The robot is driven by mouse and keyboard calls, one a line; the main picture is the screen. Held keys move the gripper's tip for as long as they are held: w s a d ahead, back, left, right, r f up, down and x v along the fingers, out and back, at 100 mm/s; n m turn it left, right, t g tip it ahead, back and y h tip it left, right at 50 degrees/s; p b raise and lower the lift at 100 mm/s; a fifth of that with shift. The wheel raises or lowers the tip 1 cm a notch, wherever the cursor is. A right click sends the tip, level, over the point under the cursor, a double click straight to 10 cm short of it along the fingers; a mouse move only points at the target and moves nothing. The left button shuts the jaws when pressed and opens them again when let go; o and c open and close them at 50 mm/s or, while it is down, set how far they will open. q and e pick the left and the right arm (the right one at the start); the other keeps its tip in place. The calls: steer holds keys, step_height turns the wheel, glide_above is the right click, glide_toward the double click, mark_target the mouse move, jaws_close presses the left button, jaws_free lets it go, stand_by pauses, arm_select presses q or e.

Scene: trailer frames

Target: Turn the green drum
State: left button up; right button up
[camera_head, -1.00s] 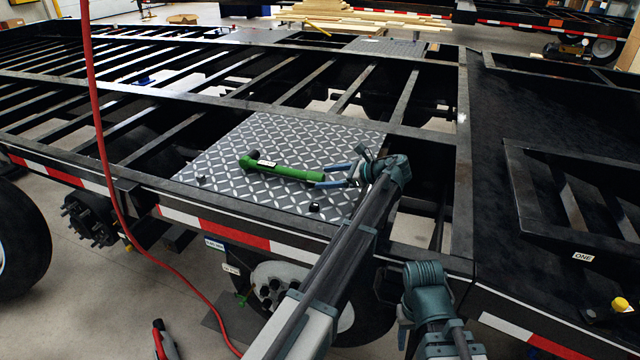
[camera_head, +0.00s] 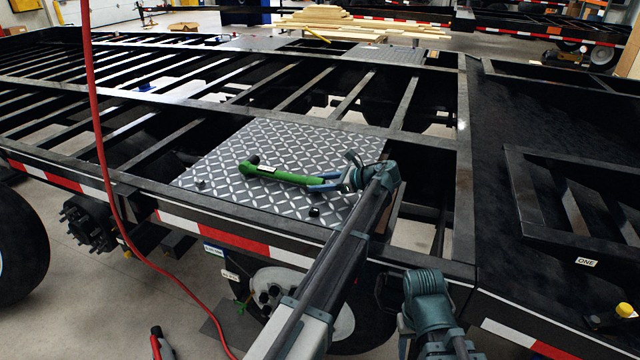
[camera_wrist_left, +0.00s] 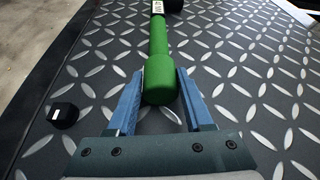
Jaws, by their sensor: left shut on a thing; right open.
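The green thing (camera_head: 290,176) is a long green cylinder, more like a tool handle than a drum. It has a dark end and a white label, and lies over the diamond-patterned metal plate (camera_head: 225,165) on the trailer. My left gripper (camera_head: 320,183) is shut on its right end. In the left wrist view, the blue fingers of the left gripper (camera_wrist_left: 158,95) flank the green cylinder (camera_wrist_left: 158,60), which points away from the palm. I cannot tell whether it touches the plate. My right gripper (camera_head: 403,335) hangs low at the trailer's side, its fingers barely visible; it is empty.
Small black knobs stand on the plate, one near its front edge (camera_head: 314,211). A red hose (camera_head: 100,140) hangs at the left. Open frame beams (camera_head: 300,88) lie behind the plate. A dark raised frame (camera_head: 575,205) is at the right.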

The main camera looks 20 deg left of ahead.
arm_select(q)
jaws_close()
steer(key=shift+w+m+g, duration=0.2)
steer(key=shift+m+g, duration=0.2)
steer(key=shift+m, duration=0.1)
steer(key=shift+s+m+g, duration=0.15)
steer(key=shift+m+g, duration=0.15)
steer(key=shift+m, duration=0.1)
steer(key=o, duration=1.1)
jaws_free()
steer(key=shift+d, duration=0.1)
